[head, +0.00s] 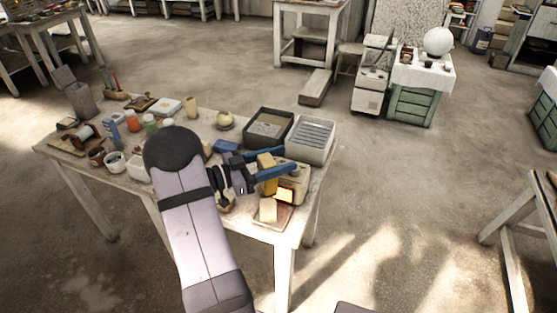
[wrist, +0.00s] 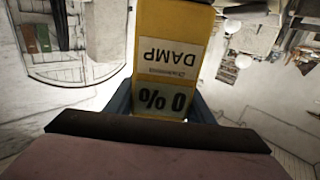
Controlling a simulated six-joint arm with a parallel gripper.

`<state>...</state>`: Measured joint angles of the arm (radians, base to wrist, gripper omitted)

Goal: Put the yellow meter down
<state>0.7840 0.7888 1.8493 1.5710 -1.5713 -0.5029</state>
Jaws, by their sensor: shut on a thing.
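The yellow meter (head: 267,163) is held between the blue fingers of my gripper (head: 284,160), over the right end of the cluttered table (head: 180,107). In the wrist view the meter (wrist: 172,35) fills the upper middle, with a pale "DAMP" label and a display reading "0 %", upside down. Blue finger parts show on both sides of it. My gripper is shut on the meter. Its lower end seems close to the things below; whether it touches them I cannot tell.
A cream box-like device (head: 297,178) is close by the gripper. A pale block (head: 268,211) stands at the table's near right corner. A dark tray (head: 287,117) and a pale ribbed tray (head: 327,140) lie behind. Jars and tools crowd the left; little tabletop is bare.

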